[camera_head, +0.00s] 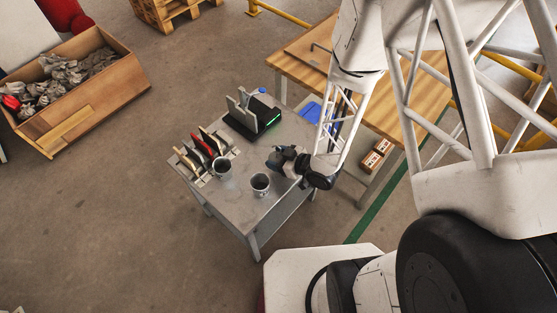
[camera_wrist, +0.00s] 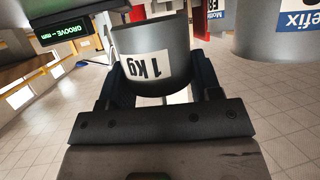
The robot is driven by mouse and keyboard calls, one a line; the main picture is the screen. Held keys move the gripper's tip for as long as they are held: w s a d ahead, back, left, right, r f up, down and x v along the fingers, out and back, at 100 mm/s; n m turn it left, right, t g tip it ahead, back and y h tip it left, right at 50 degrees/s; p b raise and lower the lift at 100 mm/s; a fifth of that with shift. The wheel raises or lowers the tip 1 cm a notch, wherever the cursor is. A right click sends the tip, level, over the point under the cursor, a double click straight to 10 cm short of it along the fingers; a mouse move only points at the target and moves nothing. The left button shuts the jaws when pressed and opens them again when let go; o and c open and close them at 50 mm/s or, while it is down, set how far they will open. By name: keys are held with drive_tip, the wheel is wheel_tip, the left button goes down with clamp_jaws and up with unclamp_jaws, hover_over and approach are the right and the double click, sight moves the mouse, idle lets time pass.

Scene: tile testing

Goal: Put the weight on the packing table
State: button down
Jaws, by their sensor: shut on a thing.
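In the wrist view, a dark grey cylindrical weight (camera_wrist: 152,42) with a white "1 kg" label sits between the two fingers of my gripper (camera_wrist: 157,72), which is shut on it. The label appears upside down. In the head view, my gripper (camera_head: 287,162) is over the right edge of the grey metal table (camera_head: 252,213); the weight is small and dark there and hard to make out. A wooden-topped table (camera_head: 400,103), likely the packing table, stands behind and to the right, partly hidden by my arm.
The grey table holds two metal cups (camera_head: 260,184), a rack of tiles (camera_head: 205,146) and a black device (camera_head: 250,121) with a green display. A blue bin (camera_head: 311,112) is behind. Boxes (camera_head: 376,154) sit under the wooden table. A wooden crate (camera_head: 95,93) stands left.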

drive_tip(key=shift+w, duration=0.1)
drive_tip(key=shift+w+a, duration=0.15)
drive_tip(key=shift+w, duration=0.25)
drive_tip(key=shift+f, duration=1.8)
drive_tip(key=shift+f, duration=0.1)
drive_tip(key=shift+c, duration=1.5)
unclamp_jaws()
drive_tip(key=shift+s, duration=0.1)
drive_tip(key=v, duration=1.2)
